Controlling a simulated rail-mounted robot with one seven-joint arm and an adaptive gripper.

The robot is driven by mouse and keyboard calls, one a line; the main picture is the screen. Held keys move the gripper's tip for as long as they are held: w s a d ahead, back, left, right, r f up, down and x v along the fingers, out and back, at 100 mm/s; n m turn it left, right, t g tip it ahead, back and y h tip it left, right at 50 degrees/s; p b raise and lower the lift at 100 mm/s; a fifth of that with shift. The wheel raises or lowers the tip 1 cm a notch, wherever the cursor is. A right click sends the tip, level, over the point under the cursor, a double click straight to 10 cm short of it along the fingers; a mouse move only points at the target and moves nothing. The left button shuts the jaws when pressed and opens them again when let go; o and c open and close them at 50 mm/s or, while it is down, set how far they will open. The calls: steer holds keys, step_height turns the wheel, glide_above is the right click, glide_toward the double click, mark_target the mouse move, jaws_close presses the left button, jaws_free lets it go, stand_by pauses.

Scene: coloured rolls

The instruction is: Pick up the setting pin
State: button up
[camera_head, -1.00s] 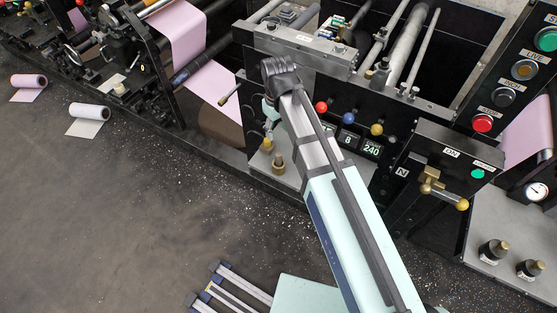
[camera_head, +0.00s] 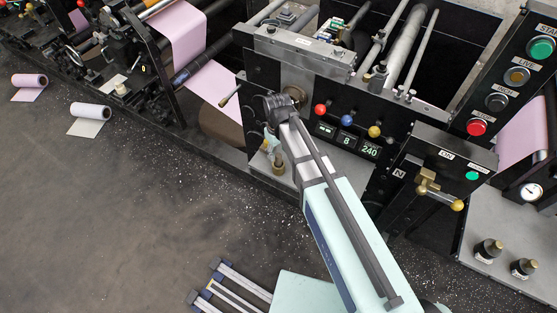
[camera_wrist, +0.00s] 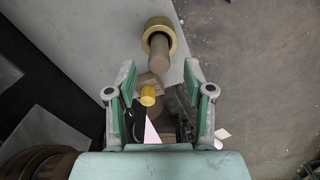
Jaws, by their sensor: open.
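My gripper (camera_head: 272,143) is open over the small grey ledge at the machine's front left. In the wrist view its two green-padded fingers (camera_wrist: 159,70) are spread with nothing between the pads. A brass-collared pin with a brownish shaft (camera_wrist: 159,52) stands on the pale ledge. Its shaft end appears just between and beyond the fingertips. A brass piece on the ledge, apparently this pin, shows in the head view (camera_head: 278,167), partly hidden by the gripper. I cannot tell for sure which is the setting pin.
The black machine panel with red, blue and yellow knobs (camera_head: 347,119) is close right of my gripper. A pink web (camera_head: 212,82) runs at the left. Two rolls (camera_head: 90,110) lie on the open floor. A brass lever (camera_head: 428,182) sticks out further right.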

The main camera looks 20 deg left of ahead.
mark_target(278, 155)
steer(key=shift+f+p, duration=0.35)
steer(key=shift+f, duration=1.3)
jaws_close()
steer(key=shift+r, duration=0.1)
